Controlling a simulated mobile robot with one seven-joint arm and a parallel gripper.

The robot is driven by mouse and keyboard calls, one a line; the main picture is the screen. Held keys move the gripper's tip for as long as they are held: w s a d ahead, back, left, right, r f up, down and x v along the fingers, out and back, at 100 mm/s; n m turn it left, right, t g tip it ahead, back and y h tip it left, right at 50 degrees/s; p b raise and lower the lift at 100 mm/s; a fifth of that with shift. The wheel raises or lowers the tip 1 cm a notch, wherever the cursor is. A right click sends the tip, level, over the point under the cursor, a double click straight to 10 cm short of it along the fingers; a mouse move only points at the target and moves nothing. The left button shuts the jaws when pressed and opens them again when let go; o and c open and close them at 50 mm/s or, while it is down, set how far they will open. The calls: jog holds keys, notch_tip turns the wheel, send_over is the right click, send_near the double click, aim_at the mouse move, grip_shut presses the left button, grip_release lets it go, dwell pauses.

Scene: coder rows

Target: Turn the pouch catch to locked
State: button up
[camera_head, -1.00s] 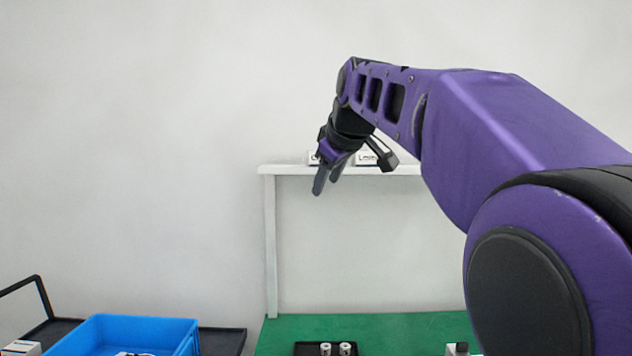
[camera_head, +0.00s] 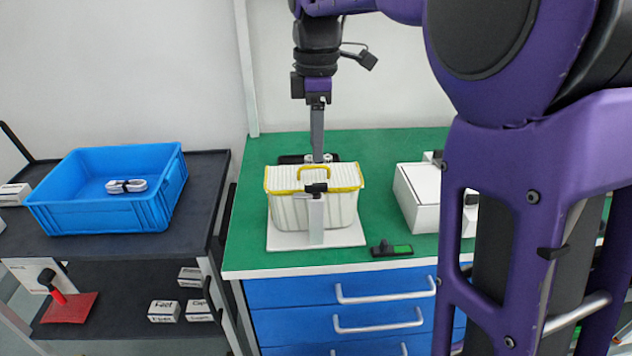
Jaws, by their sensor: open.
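The pouch (camera_head: 285,210) is a pale ribbed container with a yellow rim and a yellow handle on top. It stands on a white base plate (camera_head: 350,238) on the green worktop. A pale upright post (camera_head: 316,222) stands at its front, and a small black catch (camera_head: 315,188) sits across the top of this post. The catch's bar looks roughly level; I cannot read any marking. My gripper (camera_head: 318,155) points straight down, above or behind the pouch's back rim, apart from the catch. It is open and seen edge-on, so the finger gap is hidden.
A black device with a green face (camera_head: 392,250) lies near the front edge of the green worktop (camera_head: 260,185). A white box (camera_head: 415,195) stands right of the pouch. A dark tray (camera_head: 290,159) lies behind it. A blue bin (camera_head: 110,205) sits on the black cart at left.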

aim_at(316, 184)
notch_tip(316, 184, down, 8)
jog(key=shift+f+b, duration=0.2)
jog(key=shift+b, duration=0.55)
grip_shut()
